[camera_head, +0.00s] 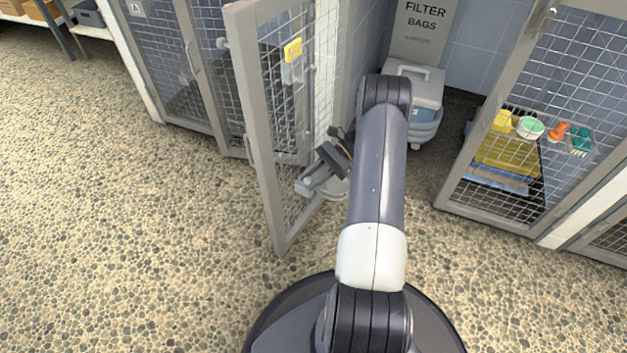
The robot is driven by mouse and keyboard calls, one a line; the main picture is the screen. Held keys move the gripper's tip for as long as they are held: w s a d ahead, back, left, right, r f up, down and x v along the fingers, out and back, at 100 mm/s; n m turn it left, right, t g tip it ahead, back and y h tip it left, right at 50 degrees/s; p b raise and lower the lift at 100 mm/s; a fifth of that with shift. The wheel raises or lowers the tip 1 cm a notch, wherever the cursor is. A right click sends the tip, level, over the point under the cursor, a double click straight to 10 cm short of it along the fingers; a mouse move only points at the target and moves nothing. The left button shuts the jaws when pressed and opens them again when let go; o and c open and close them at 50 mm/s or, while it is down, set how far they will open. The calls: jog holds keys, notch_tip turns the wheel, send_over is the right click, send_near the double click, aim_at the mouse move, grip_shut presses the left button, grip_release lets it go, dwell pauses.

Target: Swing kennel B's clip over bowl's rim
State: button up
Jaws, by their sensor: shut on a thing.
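A mesh kennel door (262,130) stands swung open left of my arm; I take it for kennel B's, though no letter B is readable. The rim of a round grey bowl (337,188) shows low on the door's right side, partly behind my gripper. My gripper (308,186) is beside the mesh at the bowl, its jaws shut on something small. I take that for the clip, but it is too small and hidden to make out. Whether the clip is over the rim cannot be told.
A yellow tag (293,50) hangs on the open door. A grey-blue lidded bin (415,85) stands behind my arm. A closed kennel (520,130) at right holds brushes and folded towels. Pebbled floor (120,230) is clear at left.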

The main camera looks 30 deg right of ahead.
jog(key=shift+w+n+g, duration=0.1)
jog(key=shift+n+g, duration=0.5)
jog(key=shift+g, duration=0.1)
jog(key=o, duration=1)
jog(key=shift+c, duration=0.2)
jog(key=shift+r, duration=0.1)
